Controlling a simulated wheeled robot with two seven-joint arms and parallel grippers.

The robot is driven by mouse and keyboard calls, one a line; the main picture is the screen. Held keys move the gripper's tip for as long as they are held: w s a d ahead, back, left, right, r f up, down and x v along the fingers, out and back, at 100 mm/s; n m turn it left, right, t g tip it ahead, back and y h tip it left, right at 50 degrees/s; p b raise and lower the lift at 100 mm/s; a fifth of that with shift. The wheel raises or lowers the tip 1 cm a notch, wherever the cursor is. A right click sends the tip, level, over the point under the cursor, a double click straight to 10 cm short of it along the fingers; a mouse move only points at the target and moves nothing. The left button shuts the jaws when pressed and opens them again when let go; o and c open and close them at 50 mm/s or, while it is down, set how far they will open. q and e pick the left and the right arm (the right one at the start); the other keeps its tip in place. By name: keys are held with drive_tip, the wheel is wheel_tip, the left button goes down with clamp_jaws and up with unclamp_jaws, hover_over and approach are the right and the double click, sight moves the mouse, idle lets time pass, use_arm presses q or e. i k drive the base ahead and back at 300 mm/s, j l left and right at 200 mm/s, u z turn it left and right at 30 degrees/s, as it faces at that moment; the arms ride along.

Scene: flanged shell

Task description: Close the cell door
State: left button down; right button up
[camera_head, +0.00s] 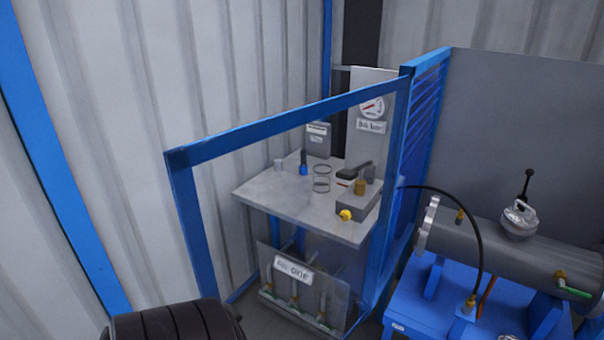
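The cell door (270,124) is a blue frame with what looks like a clear panel. It joins the blue louvred side panel (421,125) at the right, and its free upright edge (194,235) is at the left, nearer to me. The door appears to stand open, with a gap between its free edge and the corrugated wall. Its lower part is partly hidden at the bottom of the view. Neither gripper shows. A dark ribbed rounded part at the bottom left, probably my arm, is close to the door's lower left corner.
Behind the door is a grey bench (300,205) with small items and a gauge (372,107). A labelled rack (295,292) stands below. At the right, a grey cylinder (500,245) with a black hose rests on a blue stand (430,305). Corrugated walls (90,120) close the left and back.

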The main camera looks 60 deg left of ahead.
sight(179, 161)
drive_tip(key=k+j, duration=0.35)
drive_tip(key=j, duration=0.15)
drive_tip(key=k+j+z, duration=0.1)
drive_tip(key=k+j, duration=0.2)
drive_tip(key=j, duration=1.95)
drive_tip(key=i+z, duration=0.05)
